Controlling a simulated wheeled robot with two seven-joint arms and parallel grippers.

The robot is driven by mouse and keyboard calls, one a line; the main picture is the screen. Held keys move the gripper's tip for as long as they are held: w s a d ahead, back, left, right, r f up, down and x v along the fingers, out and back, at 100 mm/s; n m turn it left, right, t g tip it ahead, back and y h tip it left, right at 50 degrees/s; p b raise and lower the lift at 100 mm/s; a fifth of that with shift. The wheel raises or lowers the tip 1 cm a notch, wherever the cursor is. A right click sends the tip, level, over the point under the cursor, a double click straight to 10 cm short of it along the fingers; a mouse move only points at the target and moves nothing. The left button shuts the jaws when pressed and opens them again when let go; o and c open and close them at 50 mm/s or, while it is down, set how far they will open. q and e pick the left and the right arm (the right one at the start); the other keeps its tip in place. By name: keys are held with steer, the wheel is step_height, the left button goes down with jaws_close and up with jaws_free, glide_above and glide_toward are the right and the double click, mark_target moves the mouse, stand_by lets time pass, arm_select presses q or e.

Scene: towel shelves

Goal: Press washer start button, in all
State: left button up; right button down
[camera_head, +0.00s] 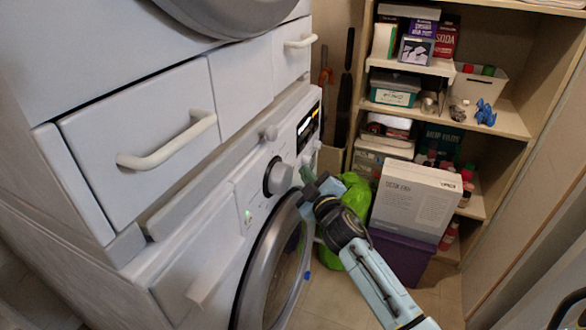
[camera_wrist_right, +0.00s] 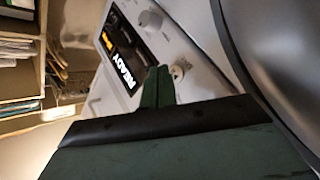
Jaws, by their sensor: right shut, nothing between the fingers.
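The white washer (camera_head: 205,265) stands at the left with its round door (camera_head: 262,270) below the control panel. The panel has a large dial (camera_head: 278,178), small round knobs or buttons (camera_head: 306,160) and a dark display (camera_head: 308,125). In the right wrist view the display (camera_wrist_right: 122,62) reads READY, and a small round button (camera_wrist_right: 180,69) sits just beside my fingertips. Which control is the start button I cannot tell for sure. My right gripper (camera_head: 306,174) is shut and empty, close to the panel; it also shows in the right wrist view (camera_wrist_right: 158,76). Contact is unclear. My left gripper is out of view.
White drawers with a handle (camera_head: 165,145) and another machine are above the washer. Wooden shelves (camera_head: 510,120) with boxes and bottles stand at the right. A white box (camera_head: 415,200) on a purple bin (camera_head: 402,255) and a green bag (camera_head: 356,195) lie behind my right arm.

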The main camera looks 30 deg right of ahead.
steer(key=shift+w, duration=0.1)
stand_by(0.7)
steer(key=shift+w+a, duration=0.25)
steer(key=shift+a, duration=0.05)
